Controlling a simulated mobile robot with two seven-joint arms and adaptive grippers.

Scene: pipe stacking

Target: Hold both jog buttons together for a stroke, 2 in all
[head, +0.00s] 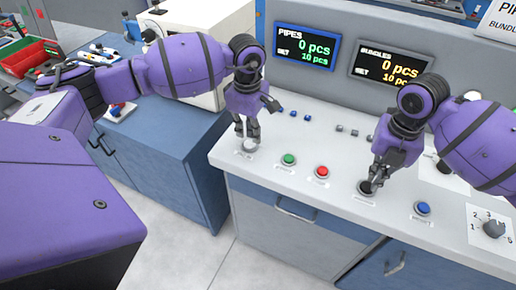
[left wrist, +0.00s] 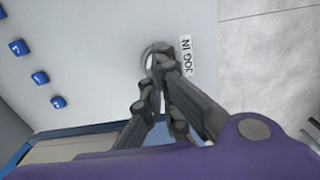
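My left gripper (head: 247,138) points down at the jog-in button (head: 249,149) on the left of the white console top (head: 318,212). In the left wrist view its fingertips (left wrist: 152,76) look close together, right at the round rim of that button (left wrist: 150,50), beside the "JOG IN" label (left wrist: 186,55). The fingers partly hide the button, so I cannot tell whether it is pressed. My right gripper (head: 369,186) points down with fingertips together at a dark button (head: 362,191) further right, mostly covered. Whether it is pressed or only touched is unclear.
Between the grippers are a green button (head: 289,159) and a red button (head: 322,171). A blue button (head: 422,208) and a rotary knob (head: 493,228) lie right. The pipes display (head: 306,46) and bundles display (head: 391,66) both read 0 pcs, set 10 pcs.

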